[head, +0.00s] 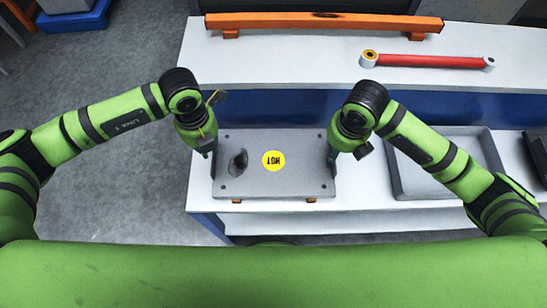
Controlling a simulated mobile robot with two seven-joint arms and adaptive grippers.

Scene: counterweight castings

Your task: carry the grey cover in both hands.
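The grey cover (285,183) is a flat plate on the white lower bench. It has a round yellow label, a dark hole-like patch left of the label and small dark dots near its corners. Small orange pieces show at its front edge. My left gripper (207,151) points down at the cover's left edge, towards its back corner. My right gripper (333,157) points down at its right edge. The fingertips are small and partly hidden by the wrists, so I cannot tell whether either is closed on the cover or only beside it.
A grey tray (399,178) stands right of the cover, partly behind my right arm. On the raised shelf behind lie an orange beam (270,21) and a red rod (425,61) with pale ends. A blue crate (74,20) is on the floor at far left. Floor left of the bench is clear.

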